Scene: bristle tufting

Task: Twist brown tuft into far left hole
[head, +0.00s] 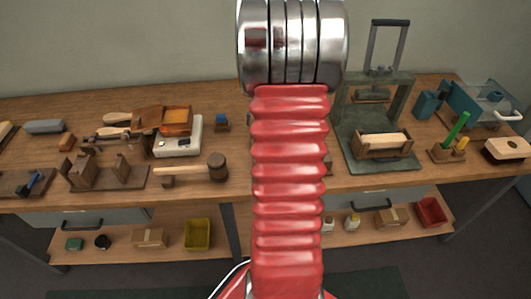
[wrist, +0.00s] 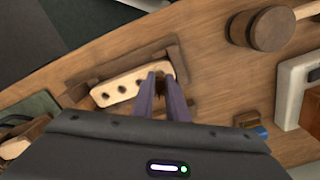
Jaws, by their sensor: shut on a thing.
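My gripper (wrist: 160,78) shows in the wrist view, its two purple fingers shut on a small dark brown tuft (wrist: 159,91). The fingertips are over the right end of a pale wooden block (wrist: 112,91) with a row of dark round holes. The block sits in a brown wooden holder (wrist: 87,77). In the head view my arm hides the gripper, tuft and block.
A mallet (head: 195,170) lies left of my arm, also seen in the wrist view (wrist: 262,30). A green press (head: 376,135) stands to the right.

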